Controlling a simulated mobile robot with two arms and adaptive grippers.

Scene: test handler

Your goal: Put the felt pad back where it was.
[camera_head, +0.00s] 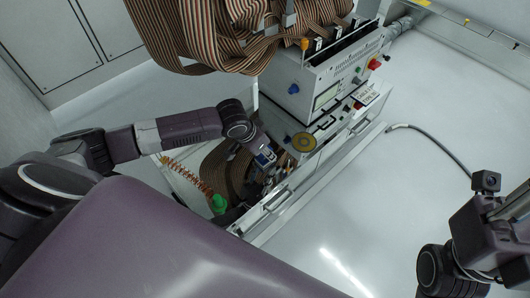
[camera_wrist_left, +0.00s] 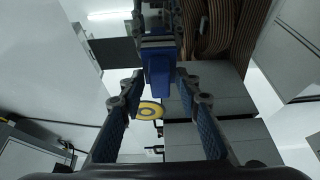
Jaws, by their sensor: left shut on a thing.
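My left gripper (camera_head: 263,157) reaches in over the open side of the machine bench. In the left wrist view its two blue-padded fingers (camera_wrist_left: 160,84) close in on a blue block with a grey band (camera_wrist_left: 158,68), held between the tips. I cannot tell for sure which thing is the felt pad.
A grey control box (camera_head: 310,88) with knobs and a red button stands behind the disc. Striped ribbon cables (camera_head: 220,35) hang above it and more lie below my gripper. An orange coiled hose (camera_head: 187,172) and green piece (camera_head: 218,203) are near.

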